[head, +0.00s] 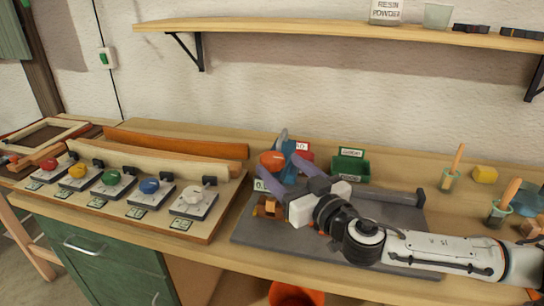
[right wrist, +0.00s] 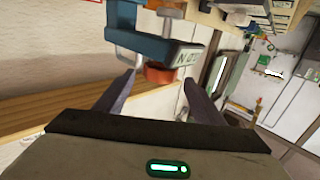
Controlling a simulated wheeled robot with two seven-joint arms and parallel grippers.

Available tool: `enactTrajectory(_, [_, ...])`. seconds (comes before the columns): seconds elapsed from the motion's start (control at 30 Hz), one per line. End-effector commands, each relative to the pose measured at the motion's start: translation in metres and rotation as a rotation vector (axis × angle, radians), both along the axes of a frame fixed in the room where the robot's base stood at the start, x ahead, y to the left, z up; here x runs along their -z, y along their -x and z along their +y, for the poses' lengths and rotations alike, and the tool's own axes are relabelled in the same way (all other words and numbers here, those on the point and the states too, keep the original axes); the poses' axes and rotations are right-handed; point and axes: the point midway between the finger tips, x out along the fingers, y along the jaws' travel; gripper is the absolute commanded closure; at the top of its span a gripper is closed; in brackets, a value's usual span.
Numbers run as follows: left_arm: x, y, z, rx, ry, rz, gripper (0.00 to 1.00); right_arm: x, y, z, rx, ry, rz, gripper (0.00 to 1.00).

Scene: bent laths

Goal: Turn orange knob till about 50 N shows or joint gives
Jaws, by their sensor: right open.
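The orange knob (head: 272,160) sits on a blue clamp-like device (head: 287,145) standing on the grey plate on the bench. My right gripper (head: 283,172) is open beside the device, its fingers pointing toward the knob. In the right wrist view the orange knob (right wrist: 160,75) shows beyond and between the two open fingertips; I cannot tell whether they touch it. The blue body (right wrist: 150,48) carries a pale display (right wrist: 188,57) with an "N", its number not clearly readable. The joint cannot be made out clearly. My left gripper is not in view.
A wooden board with several coloured knobs (head: 118,183) lies to the left, with bent laths (head: 175,143) behind it. A green bin (head: 349,167) stands behind the grey plate (head: 385,245). Glue pots with brushes (head: 450,178) stand at right. A shelf (head: 330,32) hangs above.

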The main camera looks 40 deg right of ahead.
Motion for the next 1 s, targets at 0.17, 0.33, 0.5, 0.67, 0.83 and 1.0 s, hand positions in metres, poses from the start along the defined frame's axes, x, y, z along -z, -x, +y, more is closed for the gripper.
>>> enactTrajectory(0.17, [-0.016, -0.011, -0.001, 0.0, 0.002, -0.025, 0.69, -0.003, -0.025, -0.002, 0.001, -0.001, -0.002, 0.37])
enactTrajectory(0.33, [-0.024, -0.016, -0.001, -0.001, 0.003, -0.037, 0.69, -0.002, -0.041, -0.004, 0.002, -0.001, -0.002, 0.37])
enactTrajectory(0.5, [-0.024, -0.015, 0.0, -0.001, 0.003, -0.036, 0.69, 0.0, -0.048, -0.004, 0.0, -0.001, 0.0, 0.37])
enactTrajectory(0.67, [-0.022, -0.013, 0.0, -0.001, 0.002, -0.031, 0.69, 0.001, -0.049, -0.004, 0.0, 0.0, 0.001, 0.37])
enactTrajectory(0.83, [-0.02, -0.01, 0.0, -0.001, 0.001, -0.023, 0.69, 0.001, -0.049, -0.004, 0.0, 0.0, 0.001, 0.47])
enactTrajectory(1.0, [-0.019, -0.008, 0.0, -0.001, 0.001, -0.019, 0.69, 0.001, -0.048, -0.004, 0.0, 0.0, 0.001, 0.76])
